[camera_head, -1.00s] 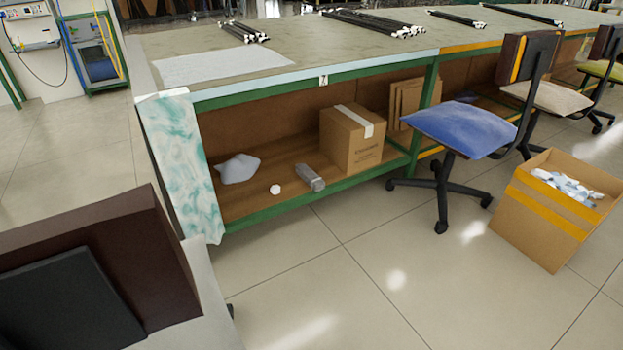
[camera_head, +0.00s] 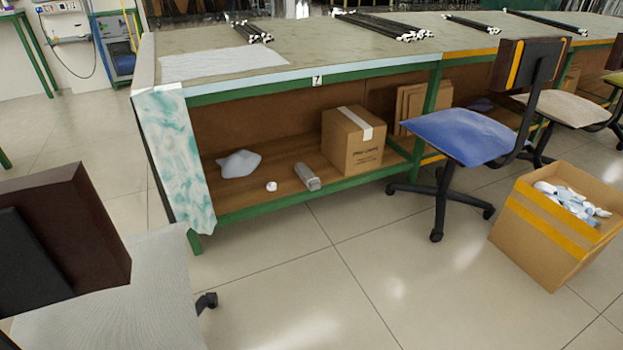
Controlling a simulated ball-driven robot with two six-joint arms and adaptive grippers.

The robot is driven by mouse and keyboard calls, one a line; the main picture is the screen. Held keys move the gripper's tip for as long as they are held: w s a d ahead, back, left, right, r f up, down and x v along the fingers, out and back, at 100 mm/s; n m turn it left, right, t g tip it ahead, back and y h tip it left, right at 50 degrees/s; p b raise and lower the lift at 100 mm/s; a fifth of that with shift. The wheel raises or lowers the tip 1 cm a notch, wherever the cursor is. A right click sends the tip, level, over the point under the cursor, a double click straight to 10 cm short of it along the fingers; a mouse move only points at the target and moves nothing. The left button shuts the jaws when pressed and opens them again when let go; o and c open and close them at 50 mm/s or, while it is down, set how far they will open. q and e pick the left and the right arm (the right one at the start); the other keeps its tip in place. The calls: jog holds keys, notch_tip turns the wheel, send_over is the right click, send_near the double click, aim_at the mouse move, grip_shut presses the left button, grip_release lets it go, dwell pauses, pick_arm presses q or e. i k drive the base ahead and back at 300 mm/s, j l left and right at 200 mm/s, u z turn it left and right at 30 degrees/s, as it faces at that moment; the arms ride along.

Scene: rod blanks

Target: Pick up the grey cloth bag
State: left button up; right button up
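A grey cloth bag (camera_head: 239,164), small and crumpled, lies on the brown lower shelf of the workbench, towards its left end. It looks light grey. Neither of my grippers shows in the view.
On the same shelf are a small white object (camera_head: 271,186), a grey bundle (camera_head: 307,176) and a cardboard box (camera_head: 353,140). A patterned cloth (camera_head: 176,155) hangs at the bench's left end. A blue chair (camera_head: 459,137), an open carton (camera_head: 555,225) and a near-left chair (camera_head: 105,290) flank clear floor.

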aim_at(313, 183)
jog(key=i+l+u, duration=0.25)
jog(key=l, duration=0.2)
jog(key=l+u, duration=0.25)
jog(key=l, duration=0.2)
jog(key=i+l+u, duration=0.1)
jog(key=l+u, duration=0.15)
jog(key=l, duration=0.25)
